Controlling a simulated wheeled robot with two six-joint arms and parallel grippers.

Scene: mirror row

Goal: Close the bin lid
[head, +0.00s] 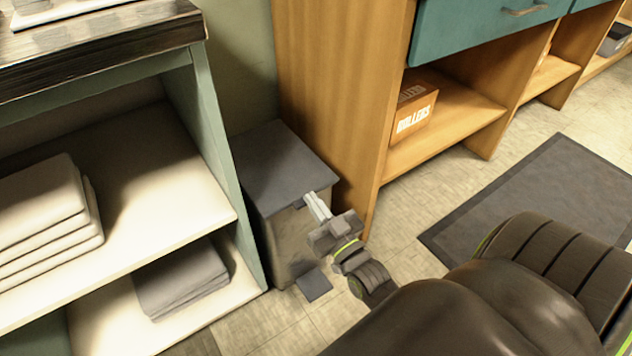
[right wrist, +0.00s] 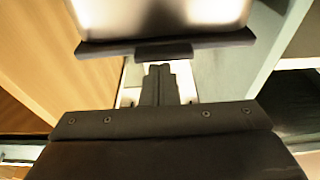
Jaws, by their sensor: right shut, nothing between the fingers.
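The bin (head: 296,246) is a grey box standing on the floor between the shelf unit and the wooden cabinet. Its dark grey lid (head: 279,165) lies about flat over the top, and I see no clear gap under it. A small tab sticks out at the lid's front edge. My right gripper (head: 313,203) is shut and empty, with its fingertips at or very near that tab; contact is hard to tell. My left gripper is not in view.
A dark pedal (head: 314,285) sits at the bin's foot. The shelf unit (head: 215,165) with folded towels is close on the left. The wooden cabinet (head: 330,75) is close on the right, with a box (head: 412,115) inside. A grey mat (head: 545,205) lies on open floor.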

